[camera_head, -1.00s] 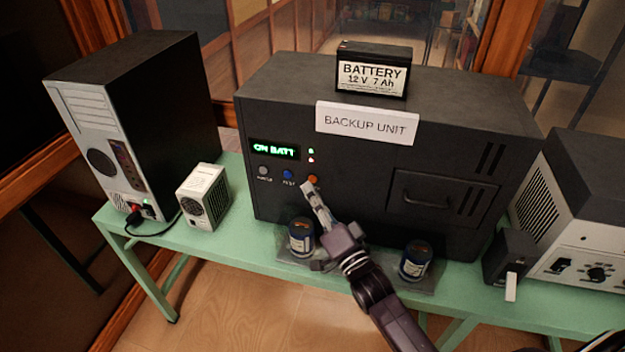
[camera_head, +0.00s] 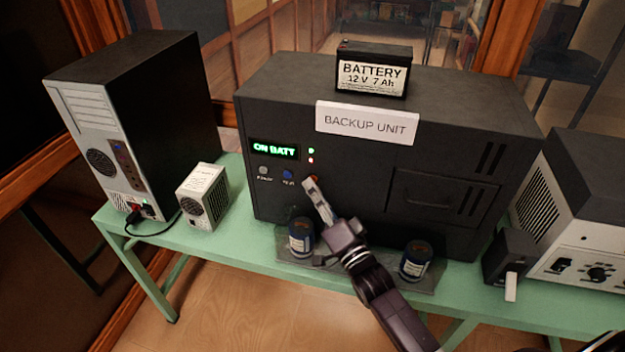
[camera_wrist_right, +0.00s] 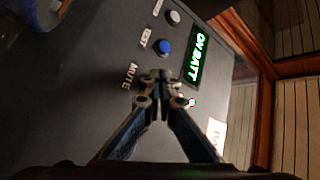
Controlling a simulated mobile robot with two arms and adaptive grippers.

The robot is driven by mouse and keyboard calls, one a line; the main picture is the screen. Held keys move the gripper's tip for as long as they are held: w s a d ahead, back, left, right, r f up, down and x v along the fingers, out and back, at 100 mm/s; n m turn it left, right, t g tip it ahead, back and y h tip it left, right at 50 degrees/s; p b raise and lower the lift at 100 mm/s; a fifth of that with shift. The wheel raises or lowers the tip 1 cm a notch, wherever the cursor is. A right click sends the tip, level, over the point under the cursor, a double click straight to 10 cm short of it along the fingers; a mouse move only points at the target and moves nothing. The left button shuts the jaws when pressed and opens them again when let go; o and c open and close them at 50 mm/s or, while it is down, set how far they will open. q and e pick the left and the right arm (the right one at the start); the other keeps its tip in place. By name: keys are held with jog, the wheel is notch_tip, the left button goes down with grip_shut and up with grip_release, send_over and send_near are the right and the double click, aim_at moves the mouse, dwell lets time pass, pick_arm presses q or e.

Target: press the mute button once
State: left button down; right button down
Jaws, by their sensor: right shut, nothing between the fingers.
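The dark backup unit (camera_head: 440,115) stands on the green bench. Its front has a grey button, a blue test button (camera_head: 287,174) and the orange mute button (camera_head: 315,178) in a row. My right gripper (camera_head: 309,183) is shut and empty, its fingertips in front of the mute button, covering most of it. In the right wrist view, the closed fingertips (camera_wrist_right: 157,78) are beside the MUTE label (camera_wrist_right: 131,75) and hide the button. I cannot tell whether they touch it. The display (camera_head: 274,150) reads ON BATT in green. My left gripper is not in view.
Two blue cans (camera_head: 301,237) (camera_head: 416,261) stand in front of the unit, one close to my right gripper. A battery (camera_head: 373,70) sits on top. A small white box (camera_head: 203,196) and a computer tower (camera_head: 160,110) stand left on the bench (camera_head: 255,258).

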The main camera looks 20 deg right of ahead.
jog(key=shift+w+d, duration=0.15)
jog(key=shift+w, duration=0.05)
dwell(0.3)
jog(key=shift+s, duration=0.15)
jog(key=shift+s+a+p, duration=0.3)
jog(key=shift+a, duration=0.05)
jog(key=shift+s+a, duration=0.15)
jog(key=shift+s, duration=0.15)
jog(key=shift+s+a+p, duration=0.5)
jog(key=shift+s+a, duration=0.2)
jog(key=shift+s, duration=0.35)
jog(key=shift+s+a+p, duration=0.5)
jog(key=shift+s+a, duration=0.2)
jog(key=shift+s, duration=0.3)
